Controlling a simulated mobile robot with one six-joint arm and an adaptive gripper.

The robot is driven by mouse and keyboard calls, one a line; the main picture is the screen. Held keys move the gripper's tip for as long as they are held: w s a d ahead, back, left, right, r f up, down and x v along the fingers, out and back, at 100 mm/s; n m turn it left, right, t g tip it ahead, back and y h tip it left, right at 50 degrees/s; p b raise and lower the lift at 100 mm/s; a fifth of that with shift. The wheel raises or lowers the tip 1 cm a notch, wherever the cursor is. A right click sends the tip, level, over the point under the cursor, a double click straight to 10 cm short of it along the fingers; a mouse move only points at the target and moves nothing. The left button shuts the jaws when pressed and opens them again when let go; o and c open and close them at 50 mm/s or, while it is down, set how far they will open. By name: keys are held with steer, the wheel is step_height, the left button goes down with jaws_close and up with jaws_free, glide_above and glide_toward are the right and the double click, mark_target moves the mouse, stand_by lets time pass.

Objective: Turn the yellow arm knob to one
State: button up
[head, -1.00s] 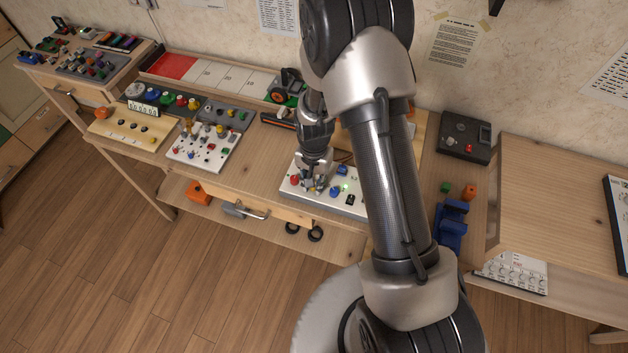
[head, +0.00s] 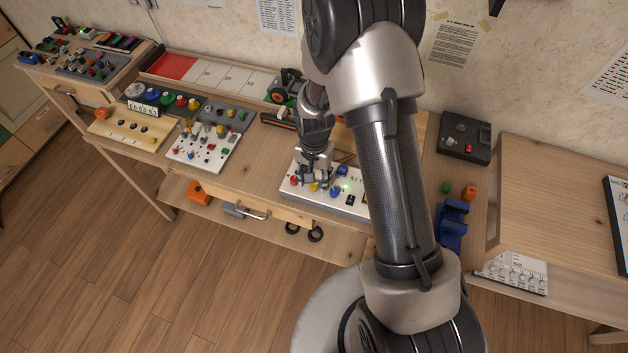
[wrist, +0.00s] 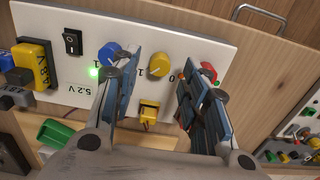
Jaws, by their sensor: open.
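The yellow knob (wrist: 159,64) sits on a white control panel (wrist: 190,32) and shows between my fingers in the wrist view. A mark "1" is beside it on the left and a "0" on the right; its exact setting is hard to read. In the head view the yellow knob (head: 314,186) is just below my gripper (head: 316,176). My gripper (wrist: 155,95) is open, with one blue-padded finger on each side of the knob and apart from it in the wrist view. A blue knob (wrist: 109,53) and a red knob (wrist: 208,71) flank it.
A lit green lamp (wrist: 93,72), a black switch (wrist: 72,42) and a yellow connector (wrist: 149,112) are close by on the panel. Another white panel with several small parts (head: 203,148) stands to the left on the bench. A blue part (head: 452,222) lies to the right.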

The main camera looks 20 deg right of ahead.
step_height(320, 180, up, 10)
stand_by(0.3)
stand_by(0.4)
step_height(320, 180, up, 7)
steer(key=n, duration=0.1)
glide_above(314, 185)
steer(key=s, duration=0.2)
steer(key=s+r+n+t, duration=0.2)
steer(key=s+r, duration=0.4)
steer(key=r, duration=0.4)
steer(key=s+r+n+t, duration=0.1)
steer(key=s+r+n, duration=0.1)
steer(key=s, duration=0.4)
steer(key=s+r+n+t, duration=0.1)
steer(key=s+r+n, duration=0.1)
steer(key=s, duration=0.5)
steer(key=shift+s+r+t, duration=0.2)
steer(key=shift+r+t, duration=0.1)
steer(key=shift+r, duration=0.6)
steer(key=shift+w, duration=0.15)
